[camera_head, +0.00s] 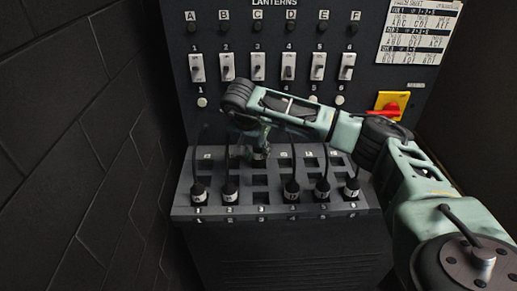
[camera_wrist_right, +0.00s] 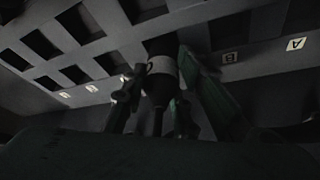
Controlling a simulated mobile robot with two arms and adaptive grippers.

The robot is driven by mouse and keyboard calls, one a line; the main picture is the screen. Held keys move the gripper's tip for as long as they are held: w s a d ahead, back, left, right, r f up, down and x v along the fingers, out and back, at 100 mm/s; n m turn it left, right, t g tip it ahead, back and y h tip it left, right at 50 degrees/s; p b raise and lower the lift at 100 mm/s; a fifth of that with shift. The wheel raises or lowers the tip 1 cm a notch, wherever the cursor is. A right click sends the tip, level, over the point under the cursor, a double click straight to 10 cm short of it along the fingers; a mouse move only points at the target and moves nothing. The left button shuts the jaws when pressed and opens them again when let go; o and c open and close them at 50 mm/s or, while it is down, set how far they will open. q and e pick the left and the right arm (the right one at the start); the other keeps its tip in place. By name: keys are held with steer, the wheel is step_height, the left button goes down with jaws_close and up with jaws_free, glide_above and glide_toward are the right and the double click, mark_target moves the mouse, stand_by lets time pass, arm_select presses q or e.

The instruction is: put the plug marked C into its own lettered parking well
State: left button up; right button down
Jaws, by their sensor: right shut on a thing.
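My right gripper (camera_head: 258,140) reaches in from the right over the back part of the sloped grey panel (camera_head: 216,208). It is shut on a dark plug with a pale band (camera_head: 259,155), which also shows between the fingers in the right wrist view (camera_wrist_right: 161,68). The letter on its band is not readable. The plug is at the back row of lettered wells, in the third column. I cannot tell whether its tip is inside a well. The front well of column 3 (camera_head: 262,198) is empty. My left gripper is not in view.
Other banded plugs with cables stand in the front row, at columns 1 (camera_head: 199,196), 2 (camera_head: 230,194), 4 (camera_head: 291,190), 5 (camera_head: 322,189) and 6 (camera_head: 352,188).

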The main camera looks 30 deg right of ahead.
steer(key=shift+f+b, duration=0.6)
steer(key=shift+f, duration=0.4)
steer(key=c, duration=1.3)
jaws_free()
steer(key=v, duration=1.2)
